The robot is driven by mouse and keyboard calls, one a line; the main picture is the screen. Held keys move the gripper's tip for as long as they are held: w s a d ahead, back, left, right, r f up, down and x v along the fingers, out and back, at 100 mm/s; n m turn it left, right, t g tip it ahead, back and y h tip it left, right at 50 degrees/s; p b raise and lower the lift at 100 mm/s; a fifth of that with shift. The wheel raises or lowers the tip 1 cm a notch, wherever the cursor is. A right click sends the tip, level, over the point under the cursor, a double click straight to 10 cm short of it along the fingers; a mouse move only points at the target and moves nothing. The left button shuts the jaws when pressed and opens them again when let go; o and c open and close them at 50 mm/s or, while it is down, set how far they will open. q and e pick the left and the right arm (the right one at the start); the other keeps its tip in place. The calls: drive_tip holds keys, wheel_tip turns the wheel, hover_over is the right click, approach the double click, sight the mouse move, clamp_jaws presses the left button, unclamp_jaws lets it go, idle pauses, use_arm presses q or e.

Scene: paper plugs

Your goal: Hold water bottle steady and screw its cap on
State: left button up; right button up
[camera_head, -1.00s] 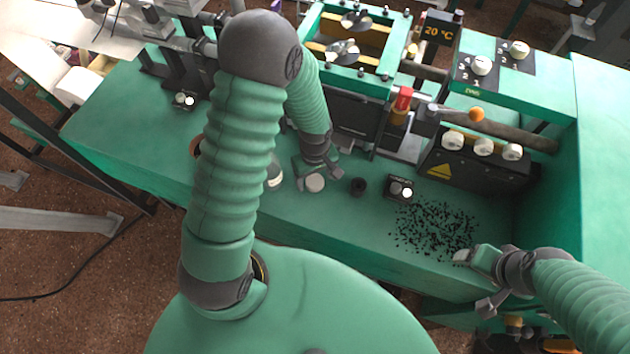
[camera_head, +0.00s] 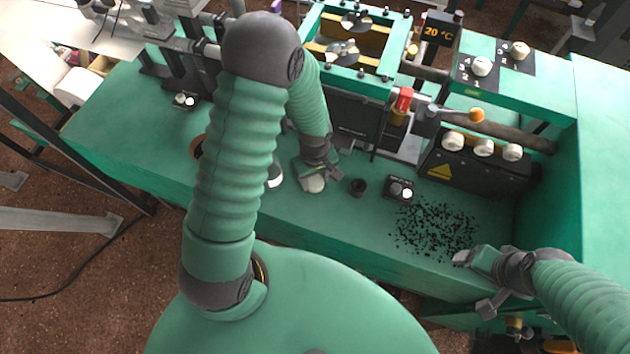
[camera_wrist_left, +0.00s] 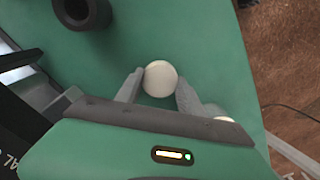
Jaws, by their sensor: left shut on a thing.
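A round off-white piece (camera_head: 312,184) is at the bench top; I cannot tell for certain whether it is the cap or the bottle's top. My left gripper (camera_head: 315,180) is shut on it. In the left wrist view this round piece (camera_wrist_left: 160,78) sits between the two fingers. A second pale object (camera_head: 274,178) stands just left of the gripper, partly behind my left arm; it may be the bottle. My right gripper (camera_head: 474,282) is open and empty near the bench's front edge, its fingers spread wide.
A small box with two knobs (camera_head: 399,190) and scattered black bits (camera_head: 435,228) lie farther right. Machine parts (camera_head: 355,115) rise behind. The bench's front middle (camera_head: 310,225) is clear.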

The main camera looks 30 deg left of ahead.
sight(315, 182)
use_arm(q)
drive_tip(key=shift+r, duration=0.15)
drive_tip(key=shift+r+p, duration=0.35)
drive_tip(key=shift+p, duration=0.15)
wheel_tip(315, 182, up, 4)
drive_tip(key=p, duration=0.3)
drive_tip(key=shift+f+p, duration=0.15)
drive_tip(key=shift+p, duration=0.15)
drive_tip(key=s, duration=0.3)
drive_tip(key=s+a, duration=0.1)
drive_tip(key=s, duration=0.3)
drive_tip(key=s+a, duration=0.1)
drive_tip(key=s, duration=0.2)
drive_tip(key=shift+s+a+p, duration=0.15)
drive_tip(key=shift+a+p, duration=0.1)
drive_tip(key=shift+p, duration=0.15)
drive_tip(key=s+p, duration=0.1)
drive_tip(key=p, duration=0.1)
drive_tip(key=s+p, duration=0.1)
drive_tip(key=p, duration=0.1)
drive_tip(key=s+a+r+p, duration=0.1)
drive_tip(key=s+p, duration=0.1)
drive_tip(key=shift+s+a+f+p, duration=0.2)
drive_tip(key=shift+s+f+p, duration=0.15)
drive_tip(key=shift+s+p, duration=0.3)
drive_tip(key=shift+w, duration=0.1)
